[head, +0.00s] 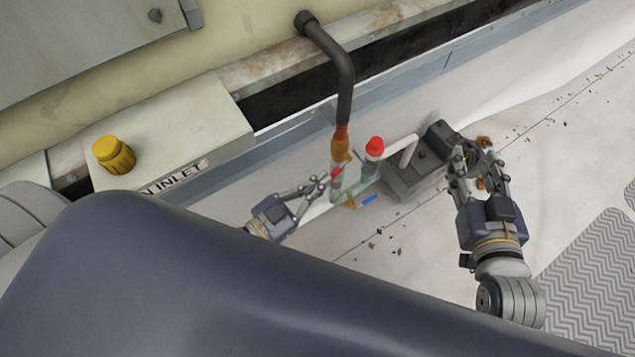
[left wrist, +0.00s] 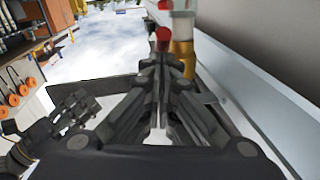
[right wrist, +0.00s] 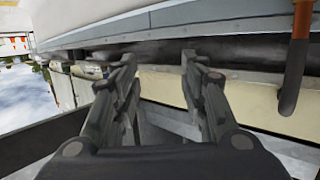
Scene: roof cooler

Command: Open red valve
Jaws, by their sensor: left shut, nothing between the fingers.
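The red valve handle (head: 337,172) is a small lever on the pipe fitting below the copper-coloured joint (head: 341,148). My left gripper (head: 324,181) is shut and empty, with its fingertips right beside the red handle. In the left wrist view the red handle (left wrist: 163,37) shows just beyond the closed fingertips (left wrist: 162,58); whether they touch it I cannot tell. A blue valve handle (head: 369,199) sits lower on the same pipework. My right gripper (head: 473,160) is open, near the dark pump box; its fingers stand apart in the right wrist view (right wrist: 160,60).
A red cap (head: 375,146) tops an upright fitting just right of the valve. A black bent pipe (head: 343,75) comes down from the wall. A dark grey pump box (head: 410,175) stands at right. A yellow cap (head: 114,154) sits on the inlet ledge (head: 190,130). The white floor is mostly clear.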

